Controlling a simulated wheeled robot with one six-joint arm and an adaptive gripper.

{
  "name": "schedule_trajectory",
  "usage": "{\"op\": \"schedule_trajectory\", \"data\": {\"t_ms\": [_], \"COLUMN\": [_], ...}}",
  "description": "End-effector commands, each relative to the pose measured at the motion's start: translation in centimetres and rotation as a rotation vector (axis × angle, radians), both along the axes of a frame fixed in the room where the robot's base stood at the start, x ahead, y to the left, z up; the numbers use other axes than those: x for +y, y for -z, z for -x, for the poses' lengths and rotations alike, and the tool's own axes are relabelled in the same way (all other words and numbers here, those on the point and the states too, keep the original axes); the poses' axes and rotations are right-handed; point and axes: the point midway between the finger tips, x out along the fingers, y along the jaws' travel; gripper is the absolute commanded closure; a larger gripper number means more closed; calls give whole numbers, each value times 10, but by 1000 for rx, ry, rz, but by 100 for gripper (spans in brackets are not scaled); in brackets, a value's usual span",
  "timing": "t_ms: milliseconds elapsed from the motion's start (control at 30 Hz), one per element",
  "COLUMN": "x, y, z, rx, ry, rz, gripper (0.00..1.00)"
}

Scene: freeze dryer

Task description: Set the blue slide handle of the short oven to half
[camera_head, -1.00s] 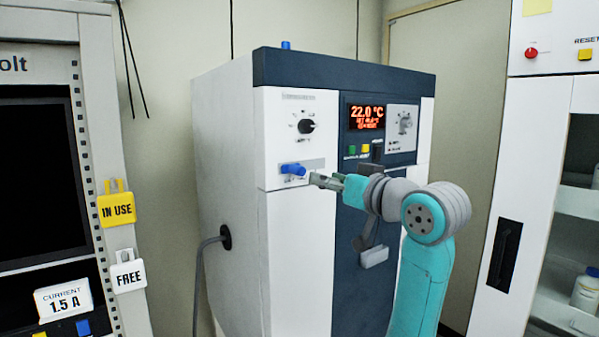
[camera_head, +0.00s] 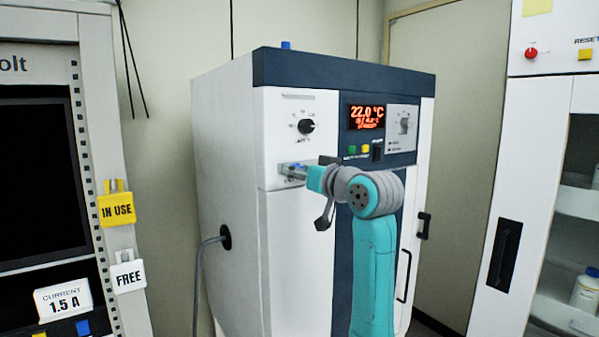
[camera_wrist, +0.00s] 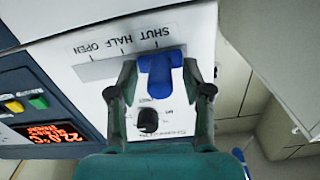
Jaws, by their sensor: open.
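The oven (camera_head: 227,150) is a white cabinet with a dark blue top and centre panel. Its blue slide handle (camera_wrist: 160,75) sits by the SHUT mark of a slide scale marked SHUT, HALF, OPEN (camera_wrist: 122,47), upside down in the wrist view. My gripper (camera_wrist: 160,72) is open, with one finger on either side of the handle; whether either finger touches it I cannot tell. In the head view, my gripper (camera_head: 291,170) is at the slide plate and hides most of the handle.
A black knob (camera_head: 306,126) is above the slide. The display (camera_head: 366,117) reads 22.0 °C, with green and yellow buttons below. A rack with tags (camera_head: 116,209) stands left, a white cabinet (camera_head: 530,190) right. A cable (camera_head: 203,245) leaves the oven's side.

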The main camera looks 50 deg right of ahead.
Motion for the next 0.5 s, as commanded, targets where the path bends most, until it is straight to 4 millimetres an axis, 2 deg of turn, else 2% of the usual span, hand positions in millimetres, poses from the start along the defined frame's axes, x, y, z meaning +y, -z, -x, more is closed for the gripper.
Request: {"op": "schedule_trajectory", "data": {"t_ms": [133, 333, 500], "x": [0, 0, 0], "y": [0, 0, 0], "z": [0, 0, 0], "rx": [0, 0, 0], "ry": [0, 0, 0], "rz": [0, 0, 0], "gripper": [50, 100, 100]}}
